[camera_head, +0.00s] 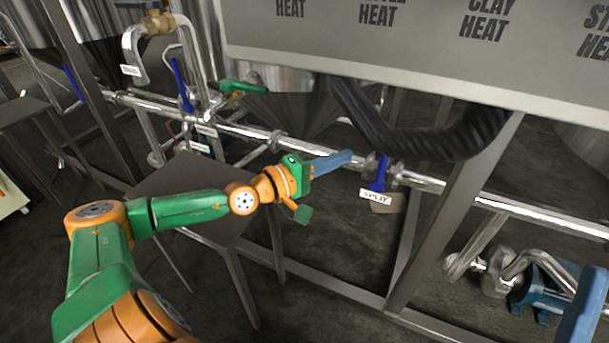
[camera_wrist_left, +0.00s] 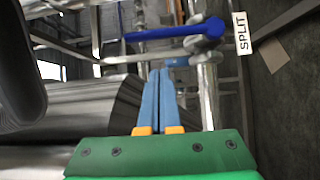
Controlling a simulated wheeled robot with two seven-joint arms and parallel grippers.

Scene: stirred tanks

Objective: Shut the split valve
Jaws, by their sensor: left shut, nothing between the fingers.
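The split valve has a blue handle (camera_head: 378,174) on a steel pipe, above the white SPLIT label (camera_head: 376,196). In the left wrist view the handle (camera_wrist_left: 178,33) lies roughly across the pipe, with the label (camera_wrist_left: 241,33) to its right. My left gripper (camera_head: 349,156) is shut and empty, just left of the valve in the head view. In the left wrist view its blue fingers (camera_wrist_left: 160,72) point toward the handle and appear apart from it. A blue finger-like bar (camera_head: 584,308) at the lower right edge looks like part of my right gripper; its jaws cannot be made out.
A thick black hose (camera_head: 420,135) hangs above the valve. A grey labelled panel (camera_head: 420,50) overhangs the pipes. A dark stand (camera_head: 180,187) is below my left arm. Another blue valve handle (camera_head: 182,85) is at the left, and a blue pump (camera_head: 535,290) at the lower right.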

